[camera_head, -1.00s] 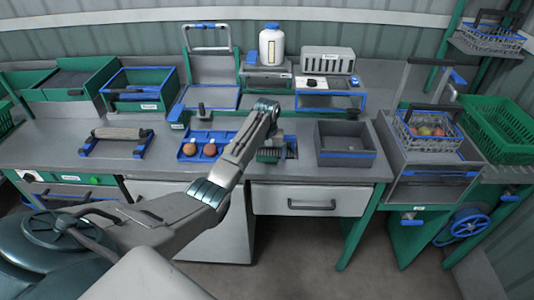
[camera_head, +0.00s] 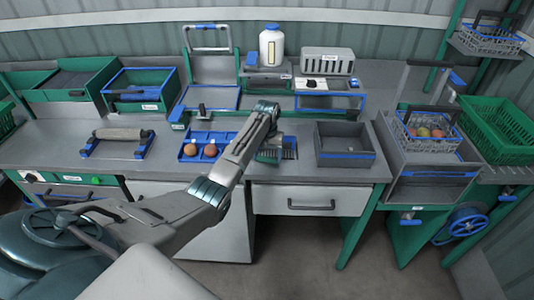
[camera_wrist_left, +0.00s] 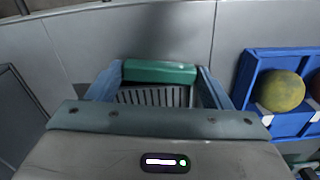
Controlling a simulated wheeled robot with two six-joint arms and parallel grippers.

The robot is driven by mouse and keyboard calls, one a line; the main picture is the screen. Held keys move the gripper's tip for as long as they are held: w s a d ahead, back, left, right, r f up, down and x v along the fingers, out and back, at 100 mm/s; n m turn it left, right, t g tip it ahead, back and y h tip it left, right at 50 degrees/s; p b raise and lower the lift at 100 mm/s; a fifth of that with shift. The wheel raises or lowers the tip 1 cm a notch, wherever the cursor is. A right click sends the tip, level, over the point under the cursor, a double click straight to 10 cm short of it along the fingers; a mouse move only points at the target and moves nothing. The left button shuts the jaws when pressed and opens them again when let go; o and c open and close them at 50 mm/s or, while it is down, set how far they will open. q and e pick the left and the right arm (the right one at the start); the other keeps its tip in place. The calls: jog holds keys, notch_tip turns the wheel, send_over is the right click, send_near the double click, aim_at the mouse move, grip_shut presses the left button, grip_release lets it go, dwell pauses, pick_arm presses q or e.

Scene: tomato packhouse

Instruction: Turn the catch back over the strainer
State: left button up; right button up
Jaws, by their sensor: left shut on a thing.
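The strainer is a grey slotted plate (camera_wrist_left: 155,95) between my gripper's fingers in the left wrist view. In the head view its blue-edged end (camera_head: 290,146) shows just right of my left wrist. A green bar (camera_wrist_left: 160,72), seemingly the catch, spans the gap between my fingertips, across the far end of the slots. My left gripper (camera_wrist_left: 160,76) points down over the bench and is shut on this green bar. In the head view my left forearm and wrist hide part of the strainer. My right gripper is in neither view.
An open grey box (camera_head: 345,157) stands to the right. A roller on a blue-ended frame (camera_head: 117,134) lies farther left. Bare bench lies between the roller and the tray.

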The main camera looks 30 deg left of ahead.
pick_arm(q)
jog(key=m+p, duration=0.1)
jog(key=m, duration=0.1)
jog(key=shift+r+m+p, duration=0.2)
jog(key=shift+m+p, duration=0.15)
jog(key=shift+m, duration=0.05)
jog(key=m+p, duration=0.2)
jog(key=m, duration=0.2)
jog(key=shift+w, duration=0.1)
jog(key=m+p, duration=0.1)
jog(key=m, duration=0.8)
jog(key=shift+p, duration=0.35)
jog(key=shift+m, duration=0.3)
jog(key=o, duration=1)
jog(key=shift+f, duration=0.15)
